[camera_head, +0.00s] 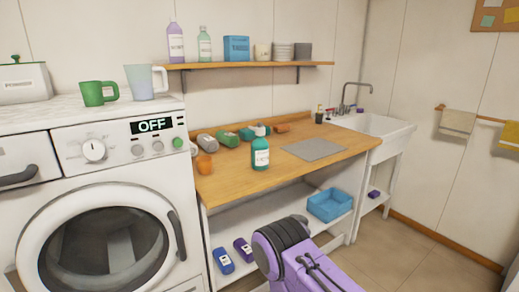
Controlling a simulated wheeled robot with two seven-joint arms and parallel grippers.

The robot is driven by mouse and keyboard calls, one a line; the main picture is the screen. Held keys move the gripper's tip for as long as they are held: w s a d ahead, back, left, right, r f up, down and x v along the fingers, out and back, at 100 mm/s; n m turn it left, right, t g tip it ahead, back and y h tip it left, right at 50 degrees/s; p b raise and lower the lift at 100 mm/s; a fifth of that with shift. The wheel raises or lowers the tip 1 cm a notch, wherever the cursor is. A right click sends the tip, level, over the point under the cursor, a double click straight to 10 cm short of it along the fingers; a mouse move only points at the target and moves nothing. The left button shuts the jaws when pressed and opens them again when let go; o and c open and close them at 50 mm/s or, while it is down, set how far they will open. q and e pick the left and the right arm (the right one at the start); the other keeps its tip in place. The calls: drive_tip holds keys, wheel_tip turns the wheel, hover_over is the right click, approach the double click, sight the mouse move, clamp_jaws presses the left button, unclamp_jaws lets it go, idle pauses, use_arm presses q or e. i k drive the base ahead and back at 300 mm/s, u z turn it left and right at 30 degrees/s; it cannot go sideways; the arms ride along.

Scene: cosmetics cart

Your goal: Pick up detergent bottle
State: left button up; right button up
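A teal bottle with a pale label (260,154) stands upright near the front edge of the wooden counter (240,178). A purple bottle (176,44) and a pale green bottle (204,45) stand upright on the wall shelf (250,65). I cannot tell from the labels which bottle is the detergent. No gripper fingers show in the head view, and nothing touches the teal bottle.
Several green and grey items (228,137) lie behind the teal bottle, with an orange item (204,166) to its left. A grey mat (313,149) lies to its right. A washing machine (70,150) stands left, a sink (375,126) right. A blue basket (330,205) sits below.

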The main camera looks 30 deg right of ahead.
sight(261, 147)
drive_tip(key=k, duration=1.3)
drive_tip(key=z, duration=0.75)
drive_tip(key=i, duration=0.7)
drive_tip(key=z, duration=0.95)
drive_tip(key=i, duration=1.9)
drive_tip(key=u, duration=0.65)
